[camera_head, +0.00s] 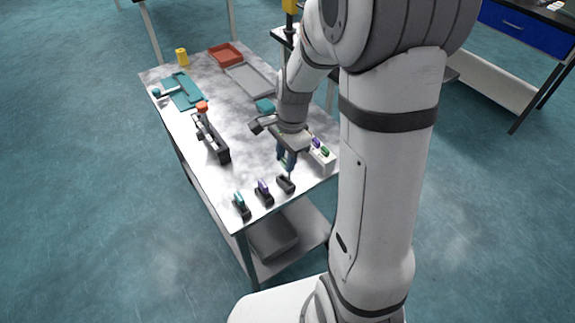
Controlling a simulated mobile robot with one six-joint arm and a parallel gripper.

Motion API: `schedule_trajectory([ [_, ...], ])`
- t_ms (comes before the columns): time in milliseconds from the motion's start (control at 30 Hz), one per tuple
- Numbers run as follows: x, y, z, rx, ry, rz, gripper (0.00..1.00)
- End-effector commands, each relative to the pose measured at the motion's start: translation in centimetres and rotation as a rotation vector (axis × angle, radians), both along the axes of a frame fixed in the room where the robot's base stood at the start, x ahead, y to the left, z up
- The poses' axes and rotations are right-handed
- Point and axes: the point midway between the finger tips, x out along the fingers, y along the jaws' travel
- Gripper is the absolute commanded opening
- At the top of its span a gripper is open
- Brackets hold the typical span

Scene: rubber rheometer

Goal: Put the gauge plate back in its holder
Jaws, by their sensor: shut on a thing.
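My gripper (287,164) points down over the near right part of the table, just above and behind the rightmost small black holder (286,185). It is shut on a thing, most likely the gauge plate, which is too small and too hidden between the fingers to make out. The rightmost holder shows no coloured piece in it. To its left stand a black holder with a purple-topped piece (263,187) and another with a teal-topped piece (239,200). I cannot tell whether the held thing touches the holder.
A white block with purple and green pieces (321,154) stands right of my gripper. A black clamp-like device with an orange knob (202,106) stands mid-table.

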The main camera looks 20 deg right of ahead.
Motion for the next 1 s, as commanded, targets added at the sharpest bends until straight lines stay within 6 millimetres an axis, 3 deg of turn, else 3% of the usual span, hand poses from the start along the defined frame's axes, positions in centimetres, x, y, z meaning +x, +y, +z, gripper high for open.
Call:
schedule_trajectory([
  [233,-0.1,-0.1,-3.3,0.000,0.003,-0.001,0.02],
  [667,0.0,-0.1,-4.0,0.000,0.000,-0.002,0.02],
  [700,0.0,-0.1,-3.9,0.000,0.000,-0.002,0.34],
  [933,0.0,-0.1,-3.9,0.000,0.000,-0.003,0.52],
  [1000,0.0,-0.1,-3.8,0.000,0.000,-0.003,0.52],
])
